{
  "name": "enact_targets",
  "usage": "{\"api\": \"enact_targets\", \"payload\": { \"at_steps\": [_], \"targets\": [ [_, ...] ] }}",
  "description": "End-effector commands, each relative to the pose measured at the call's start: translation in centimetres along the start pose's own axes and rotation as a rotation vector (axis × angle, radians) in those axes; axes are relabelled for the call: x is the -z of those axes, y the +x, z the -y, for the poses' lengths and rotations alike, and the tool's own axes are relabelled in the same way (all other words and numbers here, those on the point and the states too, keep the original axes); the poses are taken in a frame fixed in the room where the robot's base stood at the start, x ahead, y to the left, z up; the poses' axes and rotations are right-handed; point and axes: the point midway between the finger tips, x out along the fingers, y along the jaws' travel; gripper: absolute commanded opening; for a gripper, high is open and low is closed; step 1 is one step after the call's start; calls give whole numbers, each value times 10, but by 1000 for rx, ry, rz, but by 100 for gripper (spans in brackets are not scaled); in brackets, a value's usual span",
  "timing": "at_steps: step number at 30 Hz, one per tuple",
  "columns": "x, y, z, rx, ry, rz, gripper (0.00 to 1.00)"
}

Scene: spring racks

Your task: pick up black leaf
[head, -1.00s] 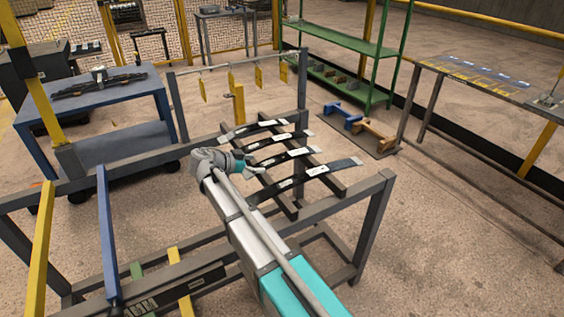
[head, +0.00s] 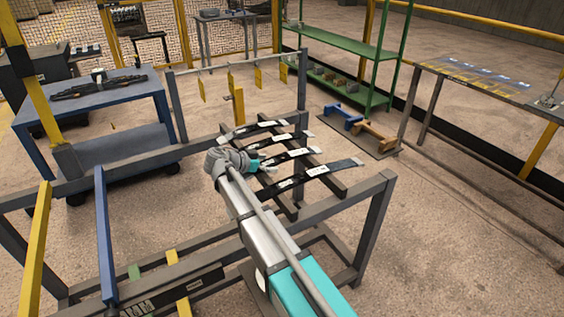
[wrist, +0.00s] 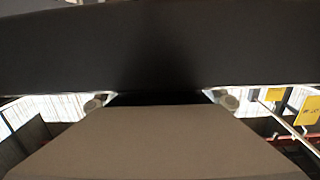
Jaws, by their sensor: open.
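Several black leaves with white labels lie side by side across two dark rails on the rack; the nearest black leaf (head: 318,170) and the farthest black leaf (head: 252,128) show clearly in the head view. My gripper (head: 256,163) is at the left part of the middle leaves, and my wrist partly hides them. In the wrist view a wide dark band, apparently a black leaf (wrist: 160,45), fills the top, very close. My open gripper (wrist: 161,100) shows two grey fingertips set apart below that band. I cannot tell whether they touch a leaf.
The grey rack frame (head: 345,205) surrounds the leaves. Yellow tags (head: 258,77) hang from a bar behind them. A blue cart (head: 95,105) stands at left, a green shelf (head: 340,48) at the back and a table (head: 480,80) at right.

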Motion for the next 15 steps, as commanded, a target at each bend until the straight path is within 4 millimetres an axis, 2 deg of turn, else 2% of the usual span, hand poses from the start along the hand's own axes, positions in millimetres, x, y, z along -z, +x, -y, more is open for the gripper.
{"api": "enact_targets", "payload": {
  "at_steps": [14, 15],
  "targets": [
    [0, 0, 0, 0, 0, 0, 100],
    [0, 0, 0, 0, 0, 0, 96]
  ]
}}
